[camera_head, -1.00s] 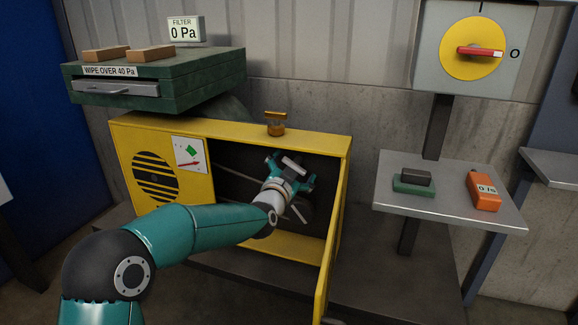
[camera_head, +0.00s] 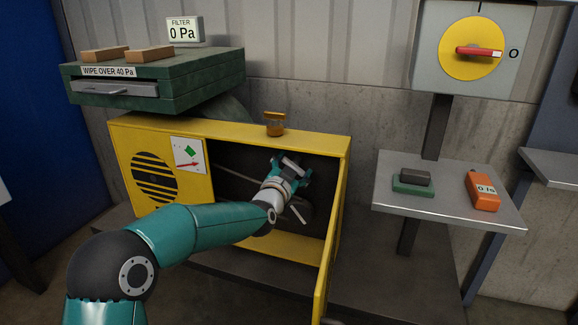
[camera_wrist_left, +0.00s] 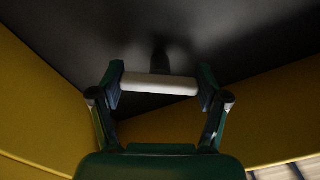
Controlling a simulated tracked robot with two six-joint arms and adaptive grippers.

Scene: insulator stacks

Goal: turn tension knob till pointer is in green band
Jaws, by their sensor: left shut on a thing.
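My left gripper (camera_head: 289,168) is inside the yellow housing (camera_head: 235,133), reaching in through its open front. In the left wrist view its two fingers are shut on the ends of a pale bar (camera_wrist_left: 160,84), which looks like the tension knob's handle, with a dark post behind it. The knob's base is mostly hidden by the gripper. The gauge card (camera_head: 181,146) on the housing front has a small green patch and a red pointer (camera_head: 188,164). The pointer lies below the green patch, apart from it. My right gripper is not in view.
A yellow door panel (camera_head: 329,255) stands open at the housing's right edge. An amber-coloured cup (camera_head: 275,125) sits on top of the housing. A shelf (camera_head: 450,208) at right holds an orange meter (camera_head: 483,191) and a green-and-dark block (camera_head: 414,183).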

